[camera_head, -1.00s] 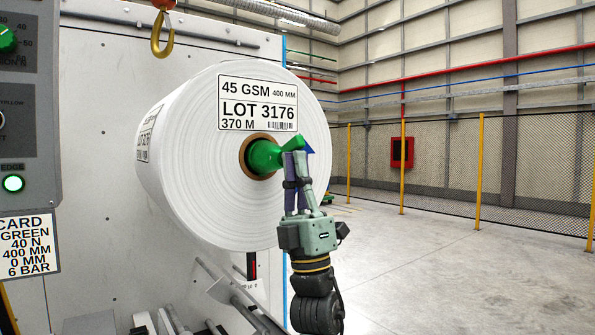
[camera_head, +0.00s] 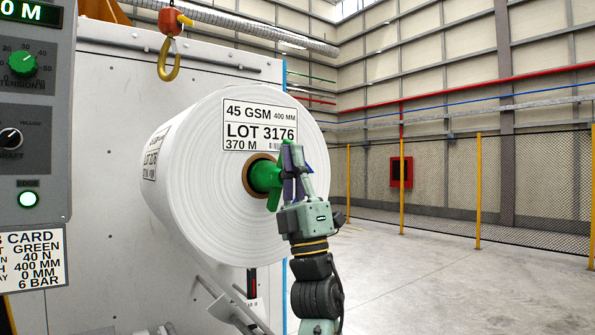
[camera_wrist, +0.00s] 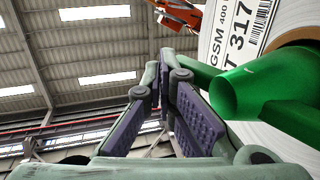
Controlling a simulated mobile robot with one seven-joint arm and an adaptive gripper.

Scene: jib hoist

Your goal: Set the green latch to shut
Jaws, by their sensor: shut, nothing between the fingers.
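The green latch (camera_head: 263,176) sticks out of the core of a large white paper roll (camera_head: 215,225). Its bar looks near upright, with a lower end hanging below the hub and green also showing by my fingertips. In the wrist view the latch (camera_wrist: 248,92) is a green hub with an arm running to the lower right. My gripper (camera_head: 292,150) is shut and empty, just right of the latch. The fingers (camera_wrist: 163,70) stand left of the hub in the wrist view. Whether they touch the latch is unclear. My fingers hide part of it.
A grey control panel (camera_head: 38,120) with knobs and a lit green EDGE button stands at left. A yellow hook (camera_head: 168,62) hangs from an orange block above the roll. Metal bars lie below the roll. The floor (camera_head: 430,285) at right is clear up to a mesh fence.

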